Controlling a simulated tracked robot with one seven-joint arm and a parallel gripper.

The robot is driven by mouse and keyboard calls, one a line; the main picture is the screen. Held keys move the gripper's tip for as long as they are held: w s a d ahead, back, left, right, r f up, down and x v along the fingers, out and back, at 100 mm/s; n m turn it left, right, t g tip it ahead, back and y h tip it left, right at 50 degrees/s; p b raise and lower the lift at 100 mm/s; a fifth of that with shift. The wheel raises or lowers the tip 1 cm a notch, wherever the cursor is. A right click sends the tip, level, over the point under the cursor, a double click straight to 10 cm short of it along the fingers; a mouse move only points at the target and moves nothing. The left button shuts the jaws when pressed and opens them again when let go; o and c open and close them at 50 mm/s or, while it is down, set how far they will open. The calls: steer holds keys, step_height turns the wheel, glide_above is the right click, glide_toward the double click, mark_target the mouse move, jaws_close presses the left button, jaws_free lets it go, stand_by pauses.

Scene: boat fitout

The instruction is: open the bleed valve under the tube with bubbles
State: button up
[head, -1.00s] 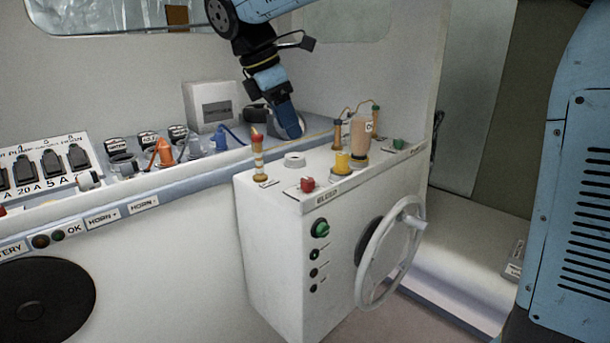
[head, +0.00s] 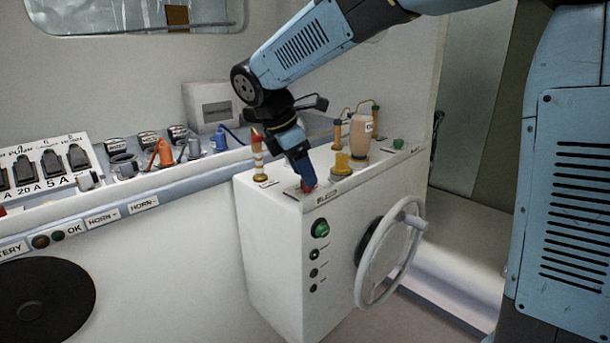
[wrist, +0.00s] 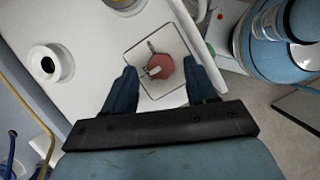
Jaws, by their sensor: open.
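A red knob-like valve (head: 307,184) stands on a square plate on the white console top. In the wrist view the red valve (wrist: 161,66) lies between my fingertips, with a small pale lever or mark on it. My gripper (head: 303,178) is over it, pointing down; in the wrist view my gripper (wrist: 162,72) is open, one finger on each side. Contact cannot be told. A banded tube (head: 258,160) with a red top stands left of the valve. A second tube (head: 338,132) stands farther right. Bubbles are too small to make out in either.
A yellow knob (head: 341,164), a tan bottle (head: 360,137) and a green knob (head: 398,143) stand right of my gripper. A white ring-shaped fitting (wrist: 45,63) lies left of the valve. A white handwheel (head: 388,255) projects from the console front. A switch panel (head: 45,165) is at left.

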steer(key=shift+x, duration=0.85)
steer(key=c, duration=1.1)
steer(key=shift+o, duration=0.2)
